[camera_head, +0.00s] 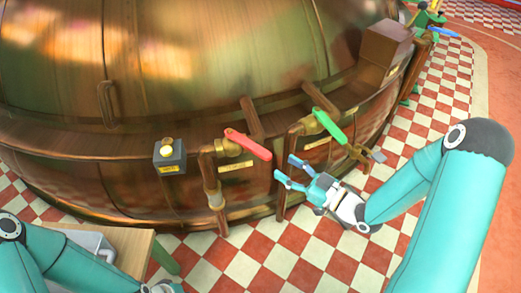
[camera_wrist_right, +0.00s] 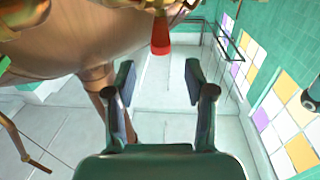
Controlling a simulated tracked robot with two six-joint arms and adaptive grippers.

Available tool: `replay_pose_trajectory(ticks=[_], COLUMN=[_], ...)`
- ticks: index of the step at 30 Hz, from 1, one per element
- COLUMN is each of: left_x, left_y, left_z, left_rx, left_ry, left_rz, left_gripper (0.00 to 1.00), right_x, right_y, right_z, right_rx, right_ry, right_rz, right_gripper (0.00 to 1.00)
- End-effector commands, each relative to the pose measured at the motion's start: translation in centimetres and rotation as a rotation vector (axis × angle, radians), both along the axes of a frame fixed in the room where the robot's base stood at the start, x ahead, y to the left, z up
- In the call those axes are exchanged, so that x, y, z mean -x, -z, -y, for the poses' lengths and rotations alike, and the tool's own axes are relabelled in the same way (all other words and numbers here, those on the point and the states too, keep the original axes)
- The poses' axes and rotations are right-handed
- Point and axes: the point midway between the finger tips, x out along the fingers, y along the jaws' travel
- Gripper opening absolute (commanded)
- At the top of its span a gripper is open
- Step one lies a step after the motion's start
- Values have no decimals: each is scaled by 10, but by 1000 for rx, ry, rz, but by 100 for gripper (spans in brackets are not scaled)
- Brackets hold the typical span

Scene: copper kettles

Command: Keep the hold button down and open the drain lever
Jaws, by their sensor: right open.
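A grey box with a pale round button (camera_head: 168,154) sits on the copper kettle's front rim. A red lever (camera_head: 247,144) and a green lever (camera_head: 329,126) sit on brass valves to its right; their labels are too small to read. My right gripper (camera_head: 287,168) is open and empty, below and right of the red lever and apart from it. In the right wrist view, a red handle end (camera_wrist_right: 161,38) shows above the gap between the open fingers (camera_wrist_right: 160,88). My left arm is at the bottom left; only part of its hand (camera_head: 163,287) shows at the bottom edge, far below the button.
The big copper kettle (camera_head: 200,60) fills the back. Brass pipes (camera_head: 211,180) run down its front. A brown box (camera_head: 386,45) sits at its right. A wooden table (camera_head: 125,240) with a grey tray stands at lower left. The checkered floor (camera_head: 280,245) is clear in front.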

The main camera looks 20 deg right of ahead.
Motion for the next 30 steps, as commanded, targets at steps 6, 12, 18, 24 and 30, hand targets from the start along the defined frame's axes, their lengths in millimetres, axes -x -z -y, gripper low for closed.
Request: replay_pose_trajectory(ticks=[6,12,18,24,30], left_x=[0,0,0,0,0], left_y=[-3,-4,-5,-5,-5], left_z=[0,0,0,0,0], left_rx=[0,0,0,0,0], left_ry=[0,0,0,0,0], left_rz=[0,0,0,0,0], left_gripper=[0,0,0,0,0], right_x=[-41,-71,-86,-88,-88], right_y=[-1,0,0,1,1], right_z=[-29,-47,-55,-57,-57], right_rx=[-1,0,0,0,0], right_ry=[-6,-4,-1,0,0], right_rz=[1,0,-1,-2,-2], right_gripper=[54,54,54,54,44])
